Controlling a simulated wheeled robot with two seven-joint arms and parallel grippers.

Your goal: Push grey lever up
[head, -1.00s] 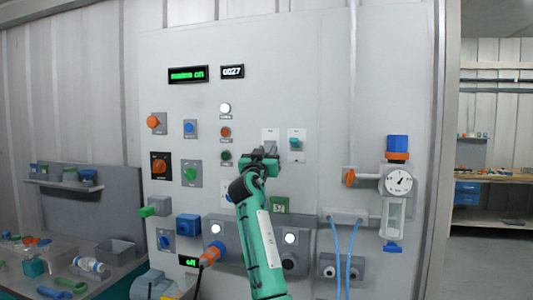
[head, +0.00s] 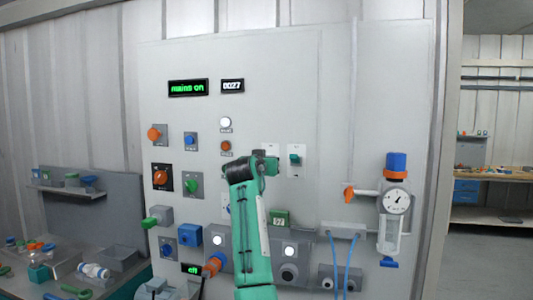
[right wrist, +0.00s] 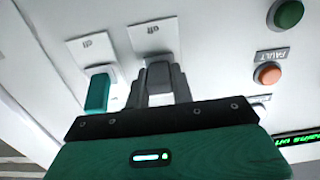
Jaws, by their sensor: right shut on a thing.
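The grey lever (right wrist: 160,78) is on a white plate (right wrist: 150,36) marked "off" in the right wrist view. My right gripper (right wrist: 162,92) is shut on it, with a dark finger at each side. In the head view my right gripper (head: 266,162) is against the panel and hides the lever and most of its plate. A teal lever (head: 294,158) on its own plate stands just to the right in the head view. It also shows to the left of the grey lever in the right wrist view (right wrist: 97,92). My left gripper is not in view.
An orange fault button (right wrist: 268,74) and a green button (right wrist: 289,14) are near the gripper. A "mains on" display (head: 188,87) is above. A gauge (head: 396,201) and blue hoses (head: 350,262) are at the right. A cluttered bench (head: 75,270) is at the lower left.

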